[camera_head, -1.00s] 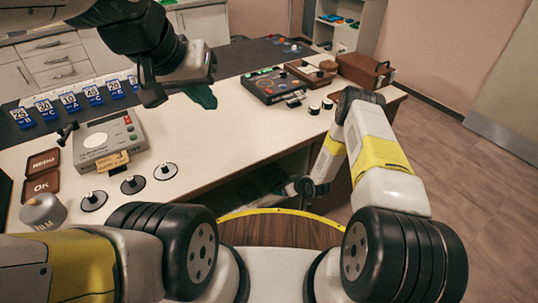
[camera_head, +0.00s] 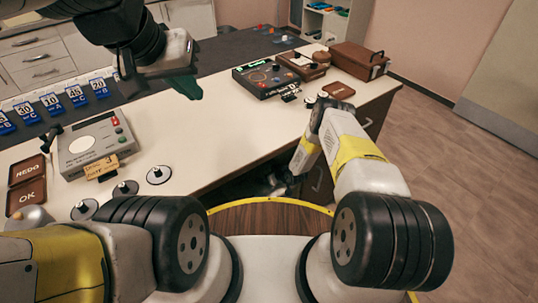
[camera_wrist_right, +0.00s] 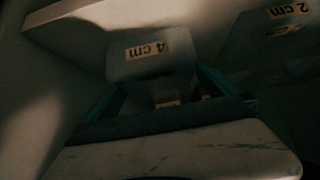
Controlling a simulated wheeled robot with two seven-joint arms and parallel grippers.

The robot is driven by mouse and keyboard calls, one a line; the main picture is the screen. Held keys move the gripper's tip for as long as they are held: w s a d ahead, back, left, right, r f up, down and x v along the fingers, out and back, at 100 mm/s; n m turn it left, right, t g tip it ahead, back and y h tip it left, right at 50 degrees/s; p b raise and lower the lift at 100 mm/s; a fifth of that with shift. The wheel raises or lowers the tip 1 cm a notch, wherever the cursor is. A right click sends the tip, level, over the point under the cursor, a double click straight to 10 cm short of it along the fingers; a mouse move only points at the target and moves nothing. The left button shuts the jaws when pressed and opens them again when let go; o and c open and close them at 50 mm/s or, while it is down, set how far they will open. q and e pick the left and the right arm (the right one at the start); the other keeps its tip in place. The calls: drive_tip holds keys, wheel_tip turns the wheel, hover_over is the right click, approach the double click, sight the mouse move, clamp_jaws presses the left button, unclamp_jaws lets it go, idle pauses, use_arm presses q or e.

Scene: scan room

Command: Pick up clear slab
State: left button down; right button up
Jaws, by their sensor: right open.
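In the right wrist view, a pale translucent slab labelled "4 cm" (camera_wrist_right: 150,65) stands in a dim space. A second slab labelled "2 cm" (camera_wrist_right: 272,45) is to its right. My right gripper (camera_wrist_right: 160,88) is open, with its teal fingers apart in front of the 4 cm slab. The slab's lower part shows between the fingers, and I cannot tell whether they touch it. In the head view, my right arm reaches down at the desk's front, and the slabs cannot be made out. My left gripper (camera_head: 184,84) hangs above the desk; its jaw opening is unclear.
The white desk (camera_head: 215,125) has a clear middle. A grey meter box (camera_head: 92,145) and round black-knobbed discs are at the left. A control box (camera_head: 268,78) and a brown case (camera_head: 356,60) are at the far right. The desk's front edge is close to my right arm.

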drive_tip(key=shift+w+f, duration=0.1)
drive_tip(key=c, duration=2)
